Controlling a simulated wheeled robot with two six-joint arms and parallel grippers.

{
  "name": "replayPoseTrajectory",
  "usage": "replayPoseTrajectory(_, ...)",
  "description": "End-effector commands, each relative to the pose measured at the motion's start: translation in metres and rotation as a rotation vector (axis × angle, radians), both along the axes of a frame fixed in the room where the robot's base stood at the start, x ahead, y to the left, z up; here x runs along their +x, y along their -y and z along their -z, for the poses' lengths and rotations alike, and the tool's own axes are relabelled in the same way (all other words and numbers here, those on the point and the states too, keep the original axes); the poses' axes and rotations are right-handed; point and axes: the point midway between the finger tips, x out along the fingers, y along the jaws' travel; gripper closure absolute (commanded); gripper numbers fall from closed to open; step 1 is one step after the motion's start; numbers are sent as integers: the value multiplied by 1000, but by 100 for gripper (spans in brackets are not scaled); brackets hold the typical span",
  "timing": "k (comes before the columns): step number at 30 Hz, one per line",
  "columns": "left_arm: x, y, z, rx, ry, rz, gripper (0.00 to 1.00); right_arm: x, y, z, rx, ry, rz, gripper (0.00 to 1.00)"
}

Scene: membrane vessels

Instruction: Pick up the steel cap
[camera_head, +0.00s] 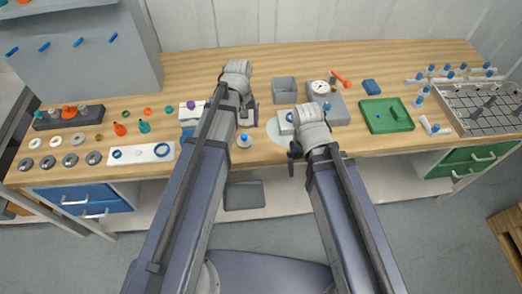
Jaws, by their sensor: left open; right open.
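A small silvery disc with a blue top (244,140) lies near the front edge, just below my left gripper in the picture. I cannot tell which of these is the steel cap. My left gripper (250,116) is open over the middle of the table, its fingers partly hidden by its arm. My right gripper (293,153) is open near the front edge, over a pale round patch. No steel piece shows in either gripper.
A white plate with rings (141,153) lies left of my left arm. A grey open box (285,90), a dial gauge (320,87) and a green tray (386,115) stand right of centre. The back strip of wood is clear.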

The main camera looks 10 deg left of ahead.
Motion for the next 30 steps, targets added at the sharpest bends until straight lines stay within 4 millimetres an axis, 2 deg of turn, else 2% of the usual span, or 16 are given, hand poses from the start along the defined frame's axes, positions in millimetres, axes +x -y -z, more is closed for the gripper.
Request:
replayPoseTrajectory(2, 8, -8, 2, -4, 3, -41, 0, 0, 0, 2, 0, 0, 0, 11)
replayPoseTrajectory(8, 8, -10, 4, -6, 4, -54, 0, 1, 0, 4, 0, 0, 0, 11)
replayPoseTrajectory(16, 7, -9, 26, -6, 4, -51, 0, 0, 0, 26, 0, 0, 0, 11)
replayPoseTrajectory(24, 7, -9, 30, -6, 4, -51, 0, 0, 0, 30, 0, 0, 0, 11)
replayPoseTrajectory(30, 4, -9, 47, -6, 4, -50, 0, 0, 0, 47, 0, 0, 0, 11)
